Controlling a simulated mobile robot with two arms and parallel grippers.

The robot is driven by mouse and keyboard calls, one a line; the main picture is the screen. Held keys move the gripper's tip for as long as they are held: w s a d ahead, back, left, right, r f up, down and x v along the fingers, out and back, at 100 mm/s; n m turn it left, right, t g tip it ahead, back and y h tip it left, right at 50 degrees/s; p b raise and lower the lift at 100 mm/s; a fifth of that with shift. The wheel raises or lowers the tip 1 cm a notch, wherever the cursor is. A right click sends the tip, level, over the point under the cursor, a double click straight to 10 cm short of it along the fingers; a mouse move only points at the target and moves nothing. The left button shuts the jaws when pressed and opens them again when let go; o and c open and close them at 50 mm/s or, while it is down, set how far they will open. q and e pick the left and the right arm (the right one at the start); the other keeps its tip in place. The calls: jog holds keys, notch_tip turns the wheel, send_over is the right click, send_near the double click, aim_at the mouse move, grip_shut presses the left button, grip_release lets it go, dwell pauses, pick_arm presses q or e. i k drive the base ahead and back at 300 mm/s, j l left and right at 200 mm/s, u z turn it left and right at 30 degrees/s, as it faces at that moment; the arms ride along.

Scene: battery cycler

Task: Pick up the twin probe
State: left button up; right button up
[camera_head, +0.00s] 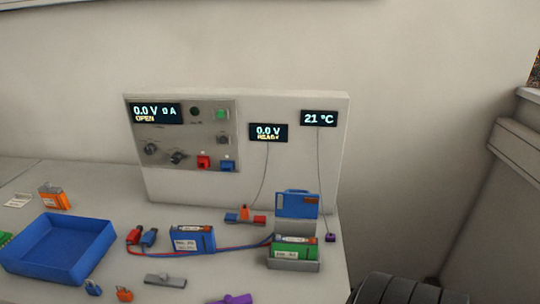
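The twin probe (245,214) appears to be the small piece with an orange upright part between a red and a blue end. It rests on the bench in front of the cycler panel, on what looks like a small grey holder. A thin cable rises from it to the voltage display (268,132), which reads 0.0 V and READY. Neither of my grippers shows in the head view. Nothing is seen touching the probe.
A blue battery (193,239) with red and blue leads lies before the probe. Right of it, a green battery (293,247) sits in a grey cradle (293,265) with a raised blue lid (297,204). A blue tray (60,250) stands left. A purple piece (235,299) lies at the front edge.

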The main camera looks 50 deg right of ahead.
aim_at(245, 217)
jog(key=z, duration=1.5)
jog(key=k+l, duration=0.05)
